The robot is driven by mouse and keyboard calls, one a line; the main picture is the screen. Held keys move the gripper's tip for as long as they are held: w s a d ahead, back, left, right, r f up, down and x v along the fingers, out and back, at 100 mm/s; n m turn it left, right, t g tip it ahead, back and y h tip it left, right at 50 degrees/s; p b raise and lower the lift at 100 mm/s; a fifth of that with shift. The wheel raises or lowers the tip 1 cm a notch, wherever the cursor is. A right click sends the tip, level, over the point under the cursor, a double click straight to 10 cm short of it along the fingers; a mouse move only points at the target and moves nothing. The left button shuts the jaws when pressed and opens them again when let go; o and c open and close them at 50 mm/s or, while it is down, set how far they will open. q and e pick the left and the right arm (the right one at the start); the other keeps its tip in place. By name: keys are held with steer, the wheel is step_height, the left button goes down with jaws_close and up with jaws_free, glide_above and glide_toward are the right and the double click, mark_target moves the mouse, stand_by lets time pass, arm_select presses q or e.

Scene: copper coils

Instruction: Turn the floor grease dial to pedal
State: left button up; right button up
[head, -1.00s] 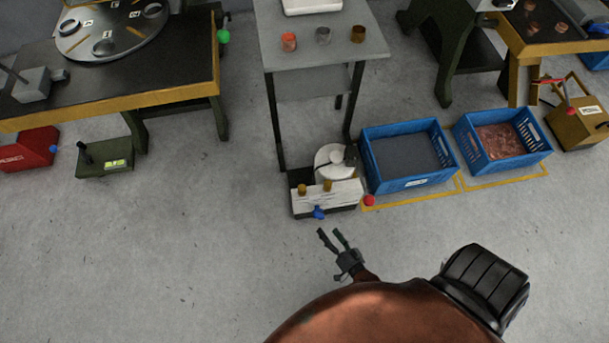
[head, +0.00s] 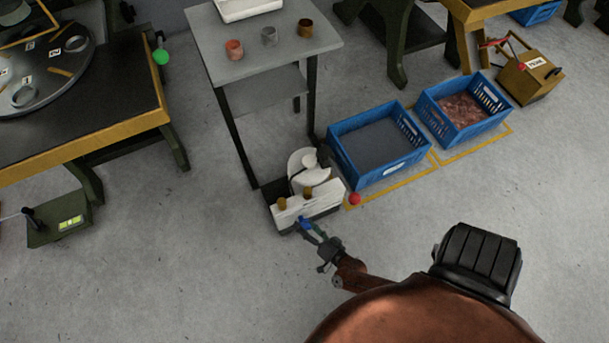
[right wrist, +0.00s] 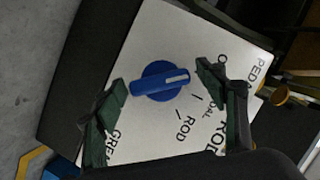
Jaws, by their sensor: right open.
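The blue dial knob (head: 303,223) sits on the front of a white box (head: 322,203) low on the floor. In the right wrist view the knob (right wrist: 153,88) is round with a raised bar and a white mark. The white plate (right wrist: 150,45) around it carries black lettering; "ROD" and parts of "PED" and "GREA" are readable. My right gripper (head: 311,234) is open at the knob. In the wrist view its two green fingers (right wrist: 163,92) stand on either side of the knob, with small gaps. My left gripper is out of view.
A grey table (head: 260,58) with several small cups stands behind the box. Blue crates (head: 378,178) stand to its right, and a red ball knob (head: 355,199) is close by. A green pedal box (head: 60,222) is at the left. The floor between is clear.

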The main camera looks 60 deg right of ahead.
steer(key=c, duration=1.2)
steer(key=shift+o, duration=0.2)
